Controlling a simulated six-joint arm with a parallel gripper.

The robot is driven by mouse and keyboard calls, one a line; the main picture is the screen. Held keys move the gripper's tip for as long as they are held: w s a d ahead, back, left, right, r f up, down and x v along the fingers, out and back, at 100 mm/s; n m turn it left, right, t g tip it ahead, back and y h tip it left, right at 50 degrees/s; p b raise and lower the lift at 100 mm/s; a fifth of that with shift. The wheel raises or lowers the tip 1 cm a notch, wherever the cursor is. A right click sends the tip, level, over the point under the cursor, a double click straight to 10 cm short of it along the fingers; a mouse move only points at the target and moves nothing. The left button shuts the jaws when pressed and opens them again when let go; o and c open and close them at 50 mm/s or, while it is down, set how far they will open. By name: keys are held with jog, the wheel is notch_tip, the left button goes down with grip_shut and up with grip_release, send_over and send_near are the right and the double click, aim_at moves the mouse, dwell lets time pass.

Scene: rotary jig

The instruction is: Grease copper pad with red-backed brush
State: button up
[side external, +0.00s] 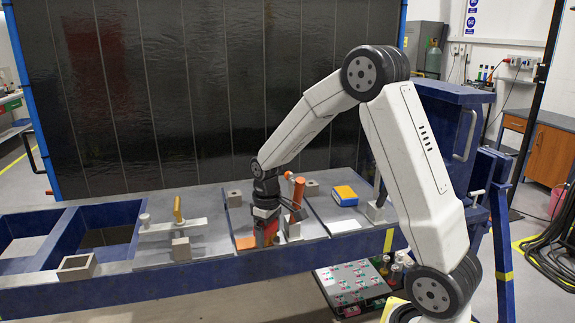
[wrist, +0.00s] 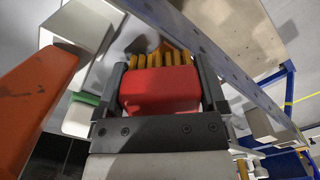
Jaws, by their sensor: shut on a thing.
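My gripper (side external: 266,226) is shut on the red-backed brush (wrist: 160,88). In the wrist view the red back sits between the two dark fingers, with yellow bristles (wrist: 162,57) pointing away from me. In the side view the brush (side external: 270,236) shows as red below the gripper, low over the middle bench section. The copper pad (side external: 245,242) is a flat orange patch just left of the brush there. Whether the bristles touch it cannot be told. A little orange shows past the bristles in the wrist view, mostly hidden.
An orange-handled clamp (side external: 298,190) stands close right of my gripper; its handle (wrist: 38,95) fills the left of the wrist view. A yellow-handled clamp (side external: 178,210) stands to the left. A blue-and-yellow box (side external: 344,195) lies right. Small blocks stand around the bench.

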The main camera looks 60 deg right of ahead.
aim_at(237, 246)
jog(key=shift+w+a, duration=0.45)
jog(key=shift+a, duration=0.1)
jog(key=shift+w, duration=0.1)
jog(key=shift+w+a+r, duration=0.15)
jog(key=shift+w+a, duration=1)
jog(key=shift+w+a, duration=1.15)
jog(key=shift+r, duration=2.95)
jog(key=shift+r, duration=0.15)
